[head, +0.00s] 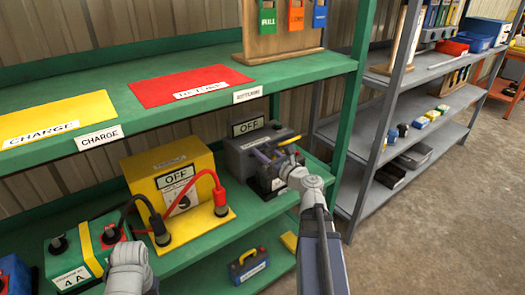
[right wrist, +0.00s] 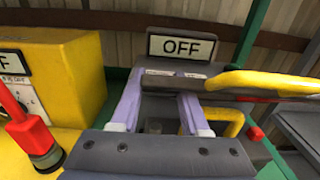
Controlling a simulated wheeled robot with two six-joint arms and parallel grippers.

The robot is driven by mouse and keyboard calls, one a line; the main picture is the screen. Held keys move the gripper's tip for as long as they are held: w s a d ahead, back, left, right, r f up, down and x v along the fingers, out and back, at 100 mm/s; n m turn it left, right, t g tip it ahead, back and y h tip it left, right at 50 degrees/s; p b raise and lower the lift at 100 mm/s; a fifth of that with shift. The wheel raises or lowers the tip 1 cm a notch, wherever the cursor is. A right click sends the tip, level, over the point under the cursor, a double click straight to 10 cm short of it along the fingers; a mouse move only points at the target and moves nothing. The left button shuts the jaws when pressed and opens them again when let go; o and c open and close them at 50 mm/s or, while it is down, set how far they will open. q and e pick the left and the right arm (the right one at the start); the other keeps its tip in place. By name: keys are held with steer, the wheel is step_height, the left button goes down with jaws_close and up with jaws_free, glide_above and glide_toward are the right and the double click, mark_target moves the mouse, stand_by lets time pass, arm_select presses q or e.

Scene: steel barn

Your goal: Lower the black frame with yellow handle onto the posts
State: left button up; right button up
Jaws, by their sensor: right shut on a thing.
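The black frame's yellow handle (head: 287,141) is at my right gripper (head: 263,155), in front of a dark grey unit with an OFF sign (head: 247,127). My right gripper (right wrist: 175,80) has two pale lavender fingers and is shut on the frame; the exact contact is hard to see. A second yellow loop (right wrist: 228,118) shows below. I cannot make out the posts or whether the frame touches them. My left wrist (head: 130,263) shows at bottom left; its fingers cannot be made out.
A yellow charger (head: 172,175) with red and black cables stands left of the frame. A green battery (head: 78,255) stands further left. The green upper shelf (head: 145,115) overhangs this level. A dark case (head: 248,266) sits below. Grey shelving (head: 375,160) stands right, beyond a green upright.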

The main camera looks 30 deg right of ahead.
steer(key=shift+s+f+b, duration=0.45)
steer(key=shift+f+b, duration=0.15)
steer(key=shift+f, duration=0.1)
arm_select(q)
steer(key=shift+f, duration=0.55)
arm_select(e)
steer(key=shift+r, duration=0.1)
steer(key=o, duration=0.8)
steer(key=shift+s, duration=0.1)
